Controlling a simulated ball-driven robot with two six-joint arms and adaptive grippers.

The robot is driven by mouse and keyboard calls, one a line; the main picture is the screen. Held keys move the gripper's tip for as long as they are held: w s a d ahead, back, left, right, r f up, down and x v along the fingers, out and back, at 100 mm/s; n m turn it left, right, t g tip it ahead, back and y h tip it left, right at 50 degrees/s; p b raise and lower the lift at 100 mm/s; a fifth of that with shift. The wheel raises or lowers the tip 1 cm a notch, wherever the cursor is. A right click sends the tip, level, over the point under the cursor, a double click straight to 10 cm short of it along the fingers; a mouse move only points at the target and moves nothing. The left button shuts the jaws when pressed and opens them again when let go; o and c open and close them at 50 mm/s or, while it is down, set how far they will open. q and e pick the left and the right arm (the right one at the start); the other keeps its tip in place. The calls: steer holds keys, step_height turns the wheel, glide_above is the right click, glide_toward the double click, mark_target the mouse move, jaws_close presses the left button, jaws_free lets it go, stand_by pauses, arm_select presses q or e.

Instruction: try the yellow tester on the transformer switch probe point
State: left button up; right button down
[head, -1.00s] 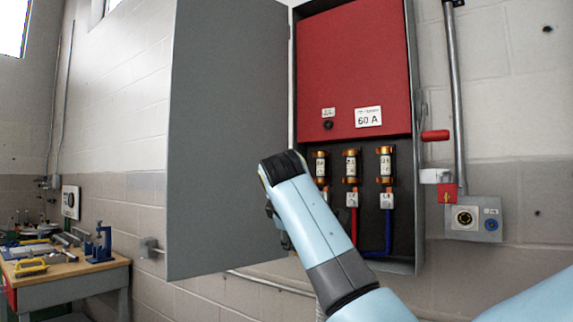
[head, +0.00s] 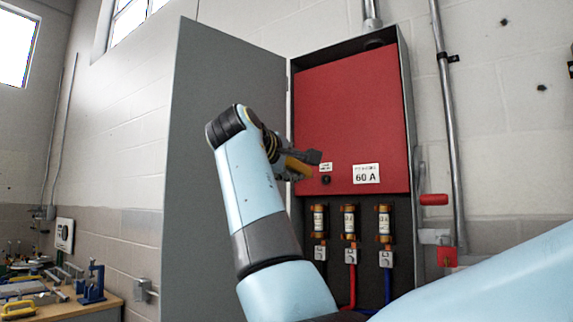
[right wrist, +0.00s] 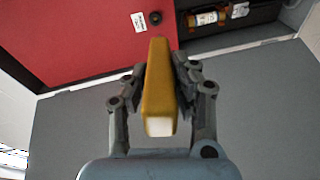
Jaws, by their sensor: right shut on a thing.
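The yellow tester (head: 296,166) is held in my right gripper (head: 304,164), in front of the lower left of the red panel (head: 350,115). In the right wrist view the tester (right wrist: 159,85) lies between the two closed fingers of the gripper (right wrist: 157,88), its far end toward the panel. A small black round point (head: 326,180) sits on the panel under a small white label; it also shows in the right wrist view (right wrist: 155,18), just beyond the tester's far end. I cannot tell the exact gap between them. My left gripper is out of view.
The open grey cabinet door (head: 215,80) stands to the left. Below the panel are several copper-ended fuses (head: 350,221) with red and blue cables. A red handle (head: 434,199) juts from the cabinet's right side. A workbench (head: 70,305) is at far left.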

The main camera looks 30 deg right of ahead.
mark_target(307, 168)
steer(key=shift+s+d+r+x, duration=0.1)
steer(key=shift+s+x, duration=0.05)
steer(key=shift+x, duration=0.75)
steer(key=shift+s+d+r+x, duration=0.1)
steer(key=shift+x, duration=0.75)
steer(key=shift+s+d+r+x, duration=0.1)
steer(key=shift+s+x, duration=0.05)
steer(key=shift+x, duration=0.75)
steer(key=shift+w+d, duration=0.2)
steer(key=shift+d, duration=0.2)
steer(key=shift+p, duration=0.35)
